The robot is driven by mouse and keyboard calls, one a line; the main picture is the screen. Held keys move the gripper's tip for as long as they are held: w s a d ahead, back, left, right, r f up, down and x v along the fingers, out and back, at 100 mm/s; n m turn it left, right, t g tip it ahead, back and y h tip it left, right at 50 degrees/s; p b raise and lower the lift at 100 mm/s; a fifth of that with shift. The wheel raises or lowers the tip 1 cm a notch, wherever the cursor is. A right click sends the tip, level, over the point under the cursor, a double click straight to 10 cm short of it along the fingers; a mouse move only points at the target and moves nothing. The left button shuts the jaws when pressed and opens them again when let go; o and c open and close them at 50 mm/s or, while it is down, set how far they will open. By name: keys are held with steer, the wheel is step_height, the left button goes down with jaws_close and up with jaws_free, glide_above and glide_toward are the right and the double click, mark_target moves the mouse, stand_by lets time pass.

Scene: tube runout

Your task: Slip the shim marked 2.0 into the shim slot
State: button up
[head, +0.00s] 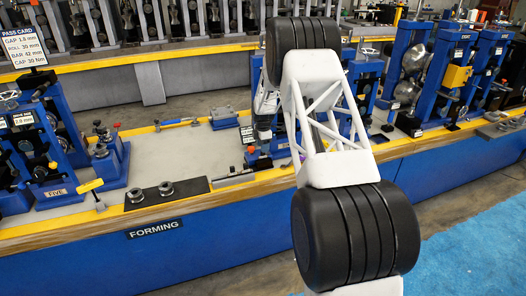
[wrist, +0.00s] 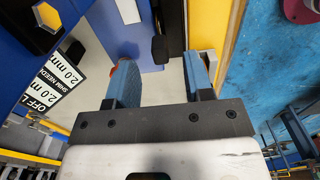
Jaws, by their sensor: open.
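In the wrist view my gripper (wrist: 160,78) is open, its two blue-grey fingers apart with only pale bench top and a dark part beyond between them. A small red part shows beside the left finger's tip. In the head view my arm covers the middle of the bench and hides most of the gripper. I cannot make out a shim marked 2.0 or the shim slot in either view. A sign (wrist: 52,82) in the wrist view reads 2.0 mm and names a shim. A small sign (head: 23,119) on the left stand in the head view reads 2.0 mm.
Blue roll stands fill the bench's left end (head: 60,165) and right side (head: 410,75). A black plate with two metal rings (head: 165,190) lies near the yellow front edge. A pass card (head: 24,47) stands at far left. The grey bench top (head: 175,150) is partly clear.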

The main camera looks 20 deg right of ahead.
steer(key=shift+r, duration=1.9)
steer(key=shift+s+r, duration=0.1)
steer(key=shift+r, duration=0.05)
steer(key=s+a+r+m+t, duration=0.1)
steer(key=s+a+r+m, duration=0.4)
steer(key=s+r, duration=0.85)
steer(key=s+a+r+m, duration=0.4)
steer(key=s+a+r, duration=0.3)
steer(key=s+r, duration=0.65)
steer(key=s+a+m, duration=0.2)
steer(key=s+m, duration=0.1)
steer(key=s, duration=1)
steer(key=s+a+m+t, duration=0.1)
steer(key=s+a+m, duration=0.1)
steer(key=s, duration=1.1)
steer(key=s+a+m, duration=0.3)
steer(key=s+m, duration=0.1)
steer(key=s, duration=0.8)
steer(key=shift+s+t, duration=0.3)
steer(key=shift+s, duration=0.1)
